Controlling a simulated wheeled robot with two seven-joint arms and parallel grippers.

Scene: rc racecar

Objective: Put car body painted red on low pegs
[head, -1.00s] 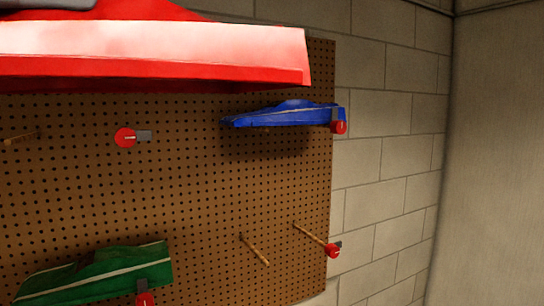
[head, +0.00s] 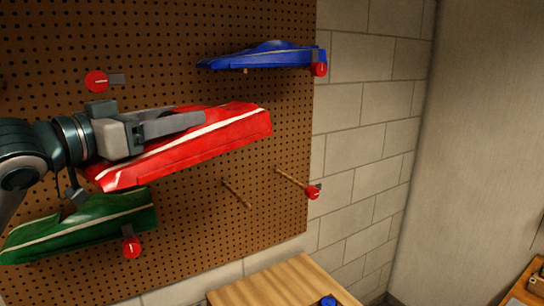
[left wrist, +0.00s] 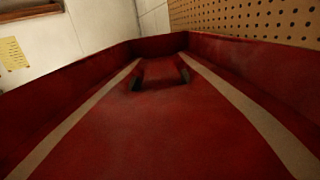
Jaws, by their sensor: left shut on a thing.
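The red car body (head: 225,128) with a white stripe is held in front of the pegboard in the head view. My left gripper (head: 190,122) is shut on it at its upper side. The red body also fills most of the left wrist view (left wrist: 170,130). Two low wooden pegs (head: 236,193) (head: 290,177) stick out of the board at the lower right, below and right of the red body, and are bare. A red round marker (head: 313,191) sits at the right peg. My right gripper is not in view.
A blue car body (head: 265,57) rests at the upper right of the pegboard (head: 180,235). A green car body (head: 85,228) is at the lower left, just below the red one. A wooden table (head: 275,283) stands below. A red marker (head: 96,82) is at upper left.

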